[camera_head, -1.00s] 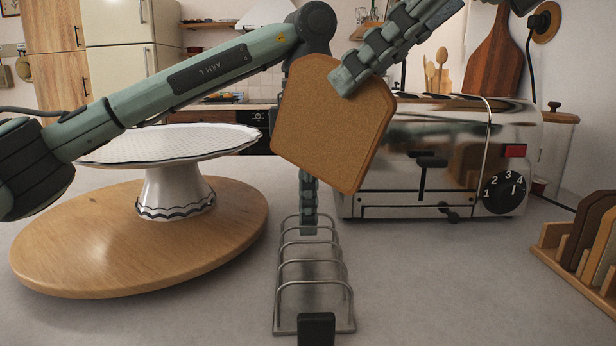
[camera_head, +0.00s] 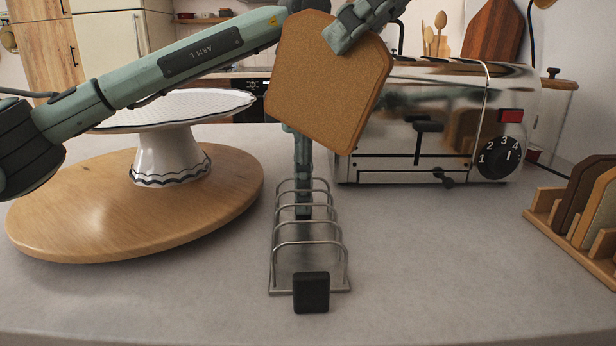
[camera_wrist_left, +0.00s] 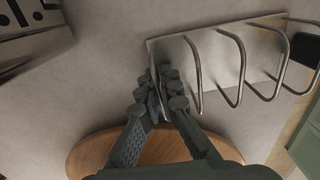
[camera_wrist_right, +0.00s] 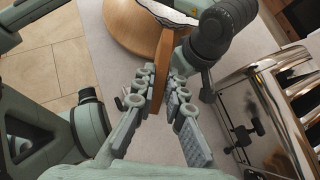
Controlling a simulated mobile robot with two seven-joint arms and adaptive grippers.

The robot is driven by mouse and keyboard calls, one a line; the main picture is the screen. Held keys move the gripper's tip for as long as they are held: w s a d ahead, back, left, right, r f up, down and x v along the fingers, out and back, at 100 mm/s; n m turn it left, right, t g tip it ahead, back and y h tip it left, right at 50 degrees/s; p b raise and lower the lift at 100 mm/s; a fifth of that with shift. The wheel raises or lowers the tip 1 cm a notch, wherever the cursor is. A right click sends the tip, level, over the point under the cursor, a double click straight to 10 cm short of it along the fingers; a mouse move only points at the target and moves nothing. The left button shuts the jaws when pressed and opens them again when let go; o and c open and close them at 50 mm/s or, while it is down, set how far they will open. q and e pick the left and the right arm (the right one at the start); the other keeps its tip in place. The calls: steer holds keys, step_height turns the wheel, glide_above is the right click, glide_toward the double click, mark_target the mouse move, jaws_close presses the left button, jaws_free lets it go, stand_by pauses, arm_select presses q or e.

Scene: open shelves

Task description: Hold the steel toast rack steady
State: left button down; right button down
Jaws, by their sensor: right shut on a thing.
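The steel toast rack (camera_head: 311,247) stands upright on the counter, its wire hoops in a row; it also shows in the left wrist view (camera_wrist_left: 226,68). My left gripper (camera_head: 303,212) points down at the rack's far end. In the left wrist view its fingers (camera_wrist_left: 163,82) are close together around the end wire; whether they press on it is unclear. My right gripper (camera_head: 345,35) is shut on the top corner of a brown bread slice (camera_head: 330,85), held tilted above the rack. The slice shows edge-on between the fingers (camera_wrist_right: 160,85) in the right wrist view (camera_wrist_right: 160,68).
A chrome toaster (camera_head: 430,125) stands right of the rack, partly behind the slice. A white cake stand (camera_head: 170,150) sits on a round wooden board (camera_head: 60,225) at left. A wooden holder (camera_head: 560,231) with several slices is at right. The front counter is clear.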

steer(key=shift+a, duration=0.1)
steer(key=m+t+h, duration=0.1)
steer(key=m+h, duration=0.1)
glide_above(301, 126)
steer(key=s+a, duration=0.2)
steer(key=s, duration=0.1)
steer(key=f, duration=0.4)
steer(key=shift+s+a, duration=0.1)
steer(key=shift+s, duration=0.1)
steer(key=a+f+m+t+h, duration=0.1)
steer(key=a+m+h, duration=0.4)
steer(key=m+h, duration=0.5)
steer(key=w+d+m+g, duration=0.1)
steer(key=m+g, duration=0.1)
steer(key=m, duration=0.3)
steer(key=w+d+m+g+h, duration=0.1)
steer(key=d+m+g, duration=0.1)
steer(key=m, duration=0.3)
steer(key=w+d+f+m+g+h, duration=0.1)
steer(key=d+m, duration=0.1)
steer(key=m, duration=0.3)
steer(key=shift+d+g, duration=0.15)
steer(key=shift+g, duration=0.25)
steer(key=shift+w+d+r+m+g, duration=0.15)
steer(key=shift+d+m+g, duration=0.3)
steer(key=shift+m, duration=0.65)
steer(key=shift+f, duration=0.9)
